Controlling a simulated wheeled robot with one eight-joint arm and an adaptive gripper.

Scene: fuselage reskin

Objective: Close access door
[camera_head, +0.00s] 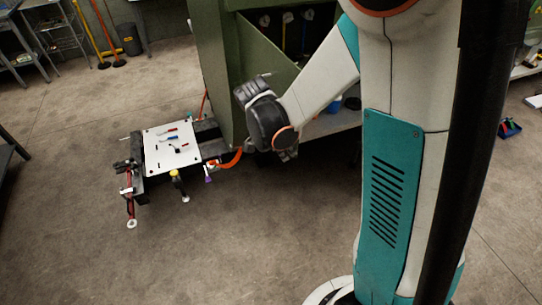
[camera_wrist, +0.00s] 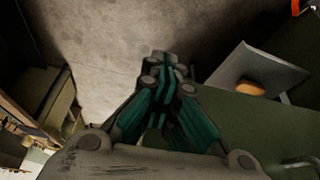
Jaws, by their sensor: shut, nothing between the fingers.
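A tall green panel (camera_head: 211,70) stands beside a dark opening (camera_head: 300,35) in a green structure in the head view. It looks like the access door standing open, but its hinge cannot be made out. My arm reaches in front of the opening and hides part of it. In the wrist view my gripper (camera_wrist: 165,72) has its teal fingers brought together and nothing between them. A broad green surface (camera_wrist: 245,125) lies to the right of the fingers there; I cannot tell whether they touch it. In the head view the fingertips are hard to make out.
A white board (camera_head: 172,146) with small red and blue tools sits on a dark stand left of the green panel, with clamps around it. Concrete floor (camera_head: 80,235) is free at front left.

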